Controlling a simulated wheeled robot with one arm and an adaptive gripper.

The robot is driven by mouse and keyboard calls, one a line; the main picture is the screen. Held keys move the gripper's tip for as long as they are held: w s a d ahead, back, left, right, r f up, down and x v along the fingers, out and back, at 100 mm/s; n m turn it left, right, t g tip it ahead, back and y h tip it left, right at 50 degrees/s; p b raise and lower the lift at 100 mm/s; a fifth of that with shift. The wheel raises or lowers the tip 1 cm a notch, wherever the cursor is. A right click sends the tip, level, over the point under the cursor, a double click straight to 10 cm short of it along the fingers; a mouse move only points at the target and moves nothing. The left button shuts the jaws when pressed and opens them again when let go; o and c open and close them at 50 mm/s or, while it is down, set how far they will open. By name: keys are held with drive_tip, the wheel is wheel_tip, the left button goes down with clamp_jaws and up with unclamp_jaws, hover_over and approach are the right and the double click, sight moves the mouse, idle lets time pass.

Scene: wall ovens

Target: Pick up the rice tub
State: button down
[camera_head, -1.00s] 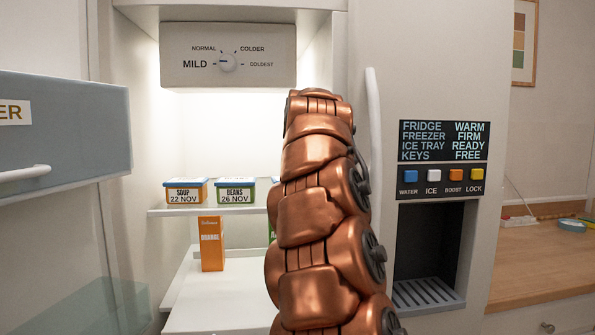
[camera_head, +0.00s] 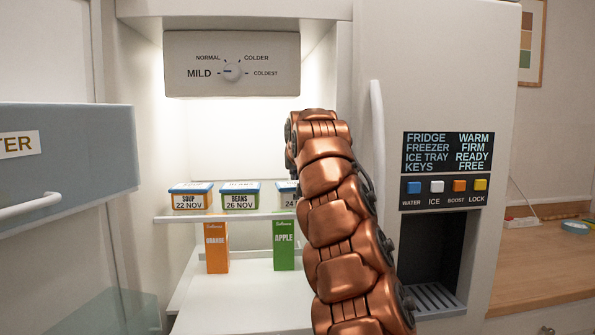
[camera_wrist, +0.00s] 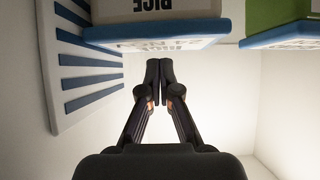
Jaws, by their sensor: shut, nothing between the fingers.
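The rice tub (camera_head: 286,198) is the third tub on the upper fridge shelf, with a blue lid and a label reading 24. My arm hides its right part in the head view. In the wrist view, which looks upside down, the rice tub (camera_wrist: 152,9) is at the top edge, with RICE on its wall and its lid edge below. My gripper (camera_wrist: 160,66) is shut and empty, close to the lid side of the tub. I cannot tell whether it touches it. The gripper is hidden behind my arm in the head view.
A beans tub (camera_head: 240,201) and a soup tub (camera_head: 189,202) stand left of the rice tub. Orange (camera_head: 216,252) and green apple (camera_head: 284,250) cartons stand below. A dial panel (camera_head: 232,64) hangs above. A blue-striped panel (camera_wrist: 85,60) is at left in the wrist view.

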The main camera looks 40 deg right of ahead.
drive_tip(key=shift+f+b, duration=0.55)
drive_tip(key=shift+f, duration=0.3)
